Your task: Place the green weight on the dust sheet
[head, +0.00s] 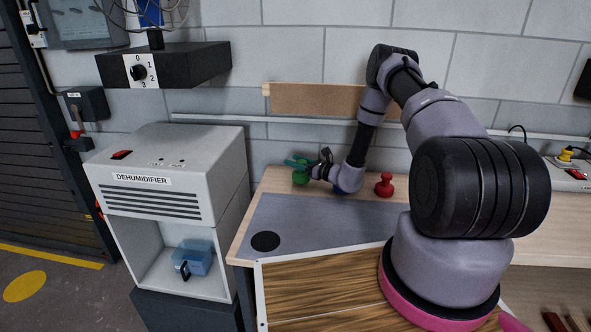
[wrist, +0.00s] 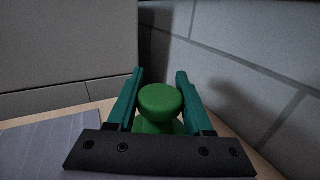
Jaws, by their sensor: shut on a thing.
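The green weight (head: 300,178) is at the back left corner of the bench, beyond the grey dust sheet (head: 325,222). My gripper (head: 297,163) is shut on it. In the wrist view the round green knob of the weight (wrist: 160,101) stands upright between my two teal fingers (wrist: 160,88). Its lower part is hidden behind my gripper's dark bar, so I cannot tell whether it touches the bench. The dust sheet (wrist: 40,148) shows at the lower left of the wrist view. It lies flat, with a black disc (head: 265,241) at its front left.
A red weight (head: 384,185) stands to the right at the back of the bench. A blue weight (head: 347,189) is partly hidden by my arm. The dehumidifier (head: 160,190) stands close on the left, and the block wall is behind. Most of the dust sheet is clear.

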